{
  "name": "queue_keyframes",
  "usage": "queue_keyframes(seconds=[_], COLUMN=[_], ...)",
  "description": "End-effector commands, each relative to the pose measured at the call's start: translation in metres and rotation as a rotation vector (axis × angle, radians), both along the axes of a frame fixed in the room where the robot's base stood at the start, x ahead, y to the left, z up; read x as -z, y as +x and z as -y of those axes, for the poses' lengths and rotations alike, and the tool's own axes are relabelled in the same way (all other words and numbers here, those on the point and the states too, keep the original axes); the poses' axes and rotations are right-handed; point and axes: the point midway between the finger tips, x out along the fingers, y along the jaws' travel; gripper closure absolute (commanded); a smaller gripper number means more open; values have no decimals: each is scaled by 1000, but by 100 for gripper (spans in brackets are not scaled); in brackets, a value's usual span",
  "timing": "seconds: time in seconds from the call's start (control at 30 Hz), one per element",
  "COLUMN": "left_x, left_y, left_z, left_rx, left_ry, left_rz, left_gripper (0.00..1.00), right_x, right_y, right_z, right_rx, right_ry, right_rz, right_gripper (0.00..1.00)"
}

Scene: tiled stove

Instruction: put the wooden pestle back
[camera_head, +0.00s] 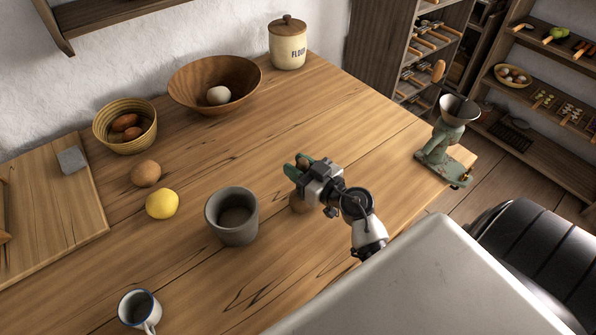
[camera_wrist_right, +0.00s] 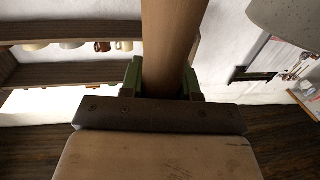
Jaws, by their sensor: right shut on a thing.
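The wooden pestle (camera_wrist_right: 174,45) stands between the green fingers of my right gripper (camera_wrist_right: 162,78) in the right wrist view. In the head view my right gripper (camera_head: 302,164) is shut above the wooden table, and a rounded brown end of the pestle (camera_head: 298,203) shows below it; the rest is hidden by the gripper. A grey stone mortar (camera_head: 232,230) stands upright on the table, a little left of my right gripper and apart from it. Its inside looks dark and empty. My left gripper is not in view.
On the table (camera_head: 340,110) are a lemon (camera_head: 162,204), a brown round item (camera_head: 146,174), an enamel mug (camera_head: 139,310), a basket (camera_head: 140,143), a wooden bowl (camera_head: 185,92) and a flour jar (camera_head: 288,50). A green grinder (camera_head: 437,145) is at the right edge.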

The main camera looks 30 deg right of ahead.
Motion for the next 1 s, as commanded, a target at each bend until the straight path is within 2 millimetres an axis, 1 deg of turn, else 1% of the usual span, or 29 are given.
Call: queue_keyframes(seconds=[0.03, 0.2, 0.37, 0.4, 0.53, 0.87, 0.97, 1.0], left_x=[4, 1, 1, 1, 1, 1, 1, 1], left_y=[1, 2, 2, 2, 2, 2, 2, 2], left_z=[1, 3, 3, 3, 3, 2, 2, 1], left_rx=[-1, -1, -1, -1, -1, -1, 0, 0], left_ry=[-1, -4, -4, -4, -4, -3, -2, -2], left_rz=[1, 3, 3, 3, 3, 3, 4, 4], left_gripper=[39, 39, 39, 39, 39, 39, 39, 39], right_x=[4, 1, 5, 5, 5, 2, 3, 3], right_y=[0, 0, 0, 0, 0, 0, -10, -17], right_z=[0, 0, 0, 0, 0, 0, 3, 5], right_rx=[0, 0, 0, 0, 0, 0, 2, 2], right_ry=[0, 0, 0, -1, -1, 0, -1, -1], right_rz=[2, 3, 2, 1, 1, 2, -2, -2], right_gripper=[100, 100, 100, 64, 44, 43, 43, 43])
